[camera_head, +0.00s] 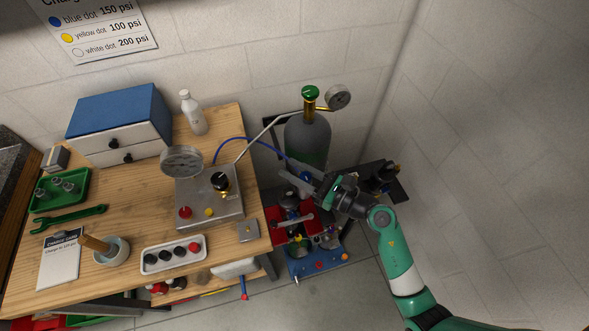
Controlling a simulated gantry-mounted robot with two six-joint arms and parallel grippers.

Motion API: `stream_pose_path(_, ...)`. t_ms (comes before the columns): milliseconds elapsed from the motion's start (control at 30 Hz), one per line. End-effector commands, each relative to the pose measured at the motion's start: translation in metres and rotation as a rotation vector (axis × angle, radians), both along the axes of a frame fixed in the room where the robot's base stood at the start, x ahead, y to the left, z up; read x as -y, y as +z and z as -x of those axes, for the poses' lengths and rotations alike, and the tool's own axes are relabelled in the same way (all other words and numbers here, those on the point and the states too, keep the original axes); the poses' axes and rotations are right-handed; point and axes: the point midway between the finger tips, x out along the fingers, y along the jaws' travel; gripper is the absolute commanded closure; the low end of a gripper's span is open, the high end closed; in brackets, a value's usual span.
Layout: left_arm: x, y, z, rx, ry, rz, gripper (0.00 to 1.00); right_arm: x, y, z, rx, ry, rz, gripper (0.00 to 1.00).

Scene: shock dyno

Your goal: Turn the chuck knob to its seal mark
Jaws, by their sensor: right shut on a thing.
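My right gripper (302,181) reaches in from the right and is shut at the end of the blue hose (245,140), above the red and blue machine (300,225). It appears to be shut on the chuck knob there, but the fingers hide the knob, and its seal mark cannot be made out. The hose runs from the metal gauge panel (195,220) to the gripper. My left gripper is not in view.
The grey gas cylinder (308,135) with a green cap stands close behind my right gripper. The wooden bench (130,195) at left carries the panel, a blue-topped drawer box (118,108), a white bottle (192,115) and a tray of knobs (172,255). Floor is clear at front right.

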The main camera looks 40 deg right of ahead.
Motion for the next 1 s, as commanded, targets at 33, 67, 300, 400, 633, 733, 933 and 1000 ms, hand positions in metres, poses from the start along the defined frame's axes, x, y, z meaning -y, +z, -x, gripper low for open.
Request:
stream_pose_path(33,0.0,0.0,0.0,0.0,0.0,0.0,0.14,0.0,0.0,0.0,0.0,0.0,0.0,1.0)
stream_pose_path(67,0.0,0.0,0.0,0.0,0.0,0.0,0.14,0.0,0.0,0.0,0.0,0.001,0.0,1.0)
stream_pose_path(300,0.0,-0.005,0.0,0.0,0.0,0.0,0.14,0.0,-0.001,0.0,0.0,0.043,-0.002,1.0)
stream_pose_path(400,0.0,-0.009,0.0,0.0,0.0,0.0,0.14,-0.001,-0.002,0.0,0.002,0.089,0.0,1.0)
stream_pose_path(633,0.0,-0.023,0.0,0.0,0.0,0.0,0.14,-0.005,-0.003,0.002,0.004,0.248,0.0,1.0)
stream_pose_path(733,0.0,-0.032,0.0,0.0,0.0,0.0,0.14,-0.008,-0.004,0.003,0.005,0.326,0.0,1.0)
stream_pose_path(933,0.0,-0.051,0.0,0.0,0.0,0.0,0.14,-0.012,-0.004,0.006,0.006,0.47,0.0,1.0)
stream_pose_path(1000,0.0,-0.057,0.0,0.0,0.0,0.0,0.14,-0.013,-0.004,0.007,0.007,0.51,0.0,1.0)
